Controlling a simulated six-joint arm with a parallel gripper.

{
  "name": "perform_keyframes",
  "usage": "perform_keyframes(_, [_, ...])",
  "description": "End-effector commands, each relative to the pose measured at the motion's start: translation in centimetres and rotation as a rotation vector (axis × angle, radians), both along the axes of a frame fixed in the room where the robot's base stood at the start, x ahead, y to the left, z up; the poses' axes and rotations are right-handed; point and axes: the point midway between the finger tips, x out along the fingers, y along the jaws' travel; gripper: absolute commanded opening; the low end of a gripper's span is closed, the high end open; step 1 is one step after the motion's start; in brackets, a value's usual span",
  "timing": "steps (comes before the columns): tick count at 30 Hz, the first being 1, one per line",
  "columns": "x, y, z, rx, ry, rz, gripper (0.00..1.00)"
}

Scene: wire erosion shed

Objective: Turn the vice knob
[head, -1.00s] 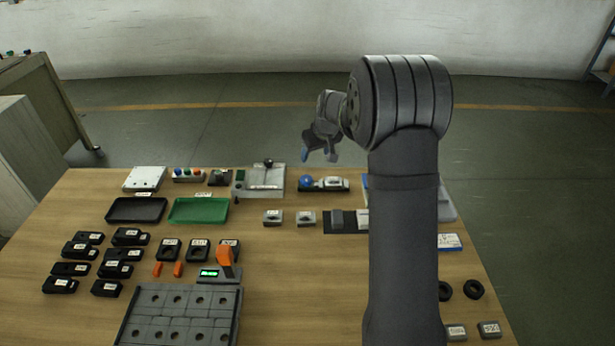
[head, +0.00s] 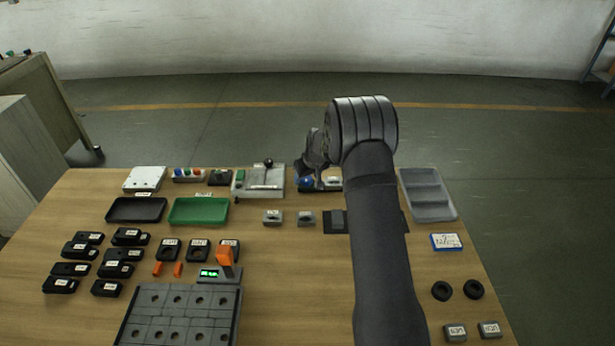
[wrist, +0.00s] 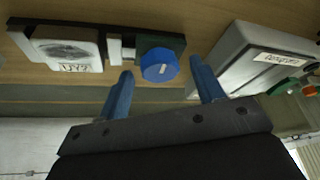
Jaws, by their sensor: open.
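The vice knob (wrist: 159,65) is a blue round knob with a small white mark, on the end of the dark green vice (wrist: 120,46) in the wrist view. In the head view the knob (head: 306,182) shows at the back of the table, partly hidden by my gripper. A pale block with a label (wrist: 66,52) sits in the vice. My gripper (wrist: 163,82) is open and empty. Its two blue fingers are apart, one on each side of the knob in the picture. I cannot tell whether either finger touches it.
A grey-white labelled box (wrist: 262,58) lies to the right of the knob in the wrist view. In the head view, a plate with a black-knobbed lever (head: 264,180) stands left of the vice. Green (head: 199,222) and black trays (head: 136,222) lie farther left.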

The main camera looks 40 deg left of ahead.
Motion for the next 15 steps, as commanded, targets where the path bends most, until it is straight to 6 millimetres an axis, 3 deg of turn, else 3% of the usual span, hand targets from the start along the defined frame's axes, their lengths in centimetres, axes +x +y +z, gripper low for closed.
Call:
perform_keyframes(7, [0.01,0.03,-0.06,0.0,0.0,0.0,0.61])
perform_keyframes(14, [0.01,0.02,-0.06,0.0,0.0,0.0,0.18])
perform_keyframes(15, [0.02,0.02,-0.05,0.0,0.0,0.0,0.17])
